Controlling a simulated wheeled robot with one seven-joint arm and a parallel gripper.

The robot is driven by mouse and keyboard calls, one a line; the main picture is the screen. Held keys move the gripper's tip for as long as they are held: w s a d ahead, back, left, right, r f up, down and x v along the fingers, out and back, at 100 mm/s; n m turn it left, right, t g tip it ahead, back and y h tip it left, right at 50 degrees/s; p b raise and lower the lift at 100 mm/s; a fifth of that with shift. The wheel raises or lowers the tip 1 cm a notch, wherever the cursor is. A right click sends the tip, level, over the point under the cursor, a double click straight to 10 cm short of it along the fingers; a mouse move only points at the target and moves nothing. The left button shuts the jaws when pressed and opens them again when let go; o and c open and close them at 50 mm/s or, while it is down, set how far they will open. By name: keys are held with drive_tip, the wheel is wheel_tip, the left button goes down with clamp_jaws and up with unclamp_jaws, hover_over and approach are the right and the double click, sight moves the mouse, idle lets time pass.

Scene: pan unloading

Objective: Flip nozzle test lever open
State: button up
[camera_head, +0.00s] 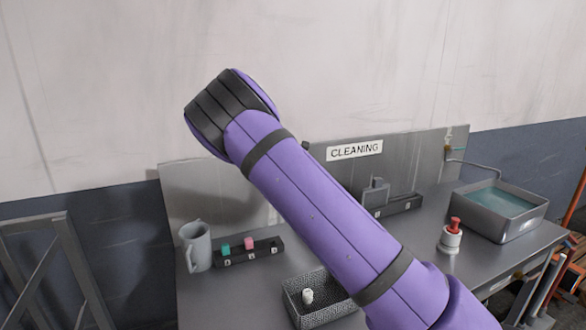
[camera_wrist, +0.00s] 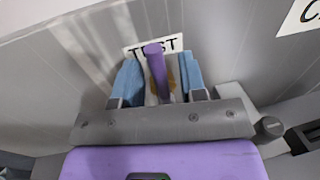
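In the wrist view my gripper (camera_wrist: 160,62) has two blue fingers spread apart. A purple rod-like lever (camera_wrist: 156,72) stands between the fingers, with a visible gap on each side. Behind it is a white sign (camera_wrist: 133,53) reading TEST, partly covered by the lever and fingers. A bit of brass-coloured metal (camera_wrist: 173,75) shows behind the lever; the rest of the nozzle is hidden. In the head view my arm covers the middle of the bench, and my gripper and the lever cannot be seen.
The steel bench has a grey jug (camera_head: 195,246), a rack (camera_head: 248,255) with small coloured pieces, a mesh basket (camera_head: 322,316) with a white piece, a red-topped bottle (camera_head: 451,238) and a water basin (camera_head: 513,226). A CLEANING sign (camera_head: 355,151) is on the backsplash (camera_head: 428,150).

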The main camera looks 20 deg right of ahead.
drive_tip(key=s+a, duration=0.2)
drive_tip(key=s, duration=0.8)
drive_tip(key=shift+s, duration=0.3)
drive_tip(key=shift+d, duration=0.15)
drive_tip(key=s+d+m+g+h, duration=0.1)
drive_tip(key=s+d+m+g, duration=0.35)
drive_tip(key=m, duration=0.75)
drive_tip(key=s+a+r+m+g+y, duration=0.1)
drive_tip(key=s+r+m, duration=0.4)
drive_tip(key=s, duration=0.7)
drive_tip(key=s+a+r+m+g+y, duration=0.1)
drive_tip(key=s+a+r+m+g, duration=0.3)
drive_tip(key=s+m, duration=0.5)
drive_tip(key=s+a+r+m+g+y, duration=0.2)
drive_tip(key=s+r+m, duration=0.6)
drive_tip(key=s, duration=0.8)
drive_tip(key=shift+s+a+g, duration=0.4)
drive_tip(key=shift+a+g, duration=0.15)
drive_tip(key=shift+a, duration=0.4)
